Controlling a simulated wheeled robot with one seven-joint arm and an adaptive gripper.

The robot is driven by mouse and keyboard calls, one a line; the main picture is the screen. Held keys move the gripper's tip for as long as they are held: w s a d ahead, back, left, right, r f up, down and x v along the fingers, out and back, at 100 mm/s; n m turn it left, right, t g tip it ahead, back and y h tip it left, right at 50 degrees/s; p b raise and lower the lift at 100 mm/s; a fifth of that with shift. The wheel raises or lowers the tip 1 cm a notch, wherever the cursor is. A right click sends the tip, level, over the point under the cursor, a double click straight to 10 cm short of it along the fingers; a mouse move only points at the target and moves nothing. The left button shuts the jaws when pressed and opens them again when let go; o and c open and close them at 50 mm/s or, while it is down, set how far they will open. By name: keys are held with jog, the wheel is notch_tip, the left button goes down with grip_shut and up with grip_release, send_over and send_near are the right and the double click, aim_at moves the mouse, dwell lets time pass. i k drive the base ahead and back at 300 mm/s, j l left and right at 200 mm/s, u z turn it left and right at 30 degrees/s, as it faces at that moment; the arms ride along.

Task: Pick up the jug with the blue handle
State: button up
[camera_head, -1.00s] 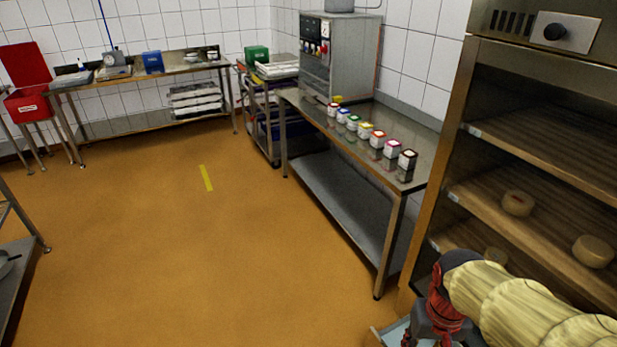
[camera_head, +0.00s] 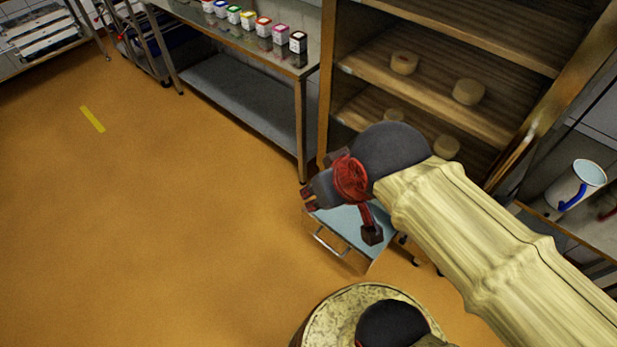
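The jug (camera_head: 568,183), white with a pale blue inside and a dark blue handle, stands upright on a metal surface at the right. My gripper (camera_head: 340,217), dark grey and red, is near the picture's middle, left of the jug and well apart from it. Its fingers are spread and nothing shows between them. My arm in its pale yellow sleeve reaches in from the lower right, in front of part of the surface below the jug.
A second item with a red handle (camera_head: 608,207) is cut off at the right edge. A wooden-shelved cabinet (camera_head: 440,88) holds several round cheeses. A small blue-topped cart (camera_head: 345,222) stands under my gripper. A steel table (camera_head: 240,100) bears several coloured containers. Orange floor at left is clear.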

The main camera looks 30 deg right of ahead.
aim_at(584, 177)
jog(key=j+z, duration=0.1)
jog(key=z, duration=2.65)
jog(key=i+l+u, duration=0.25)
jog(key=i+l, duration=0.2)
jog(key=i+l+u, duration=0.25)
jog(key=i+l, duration=0.25)
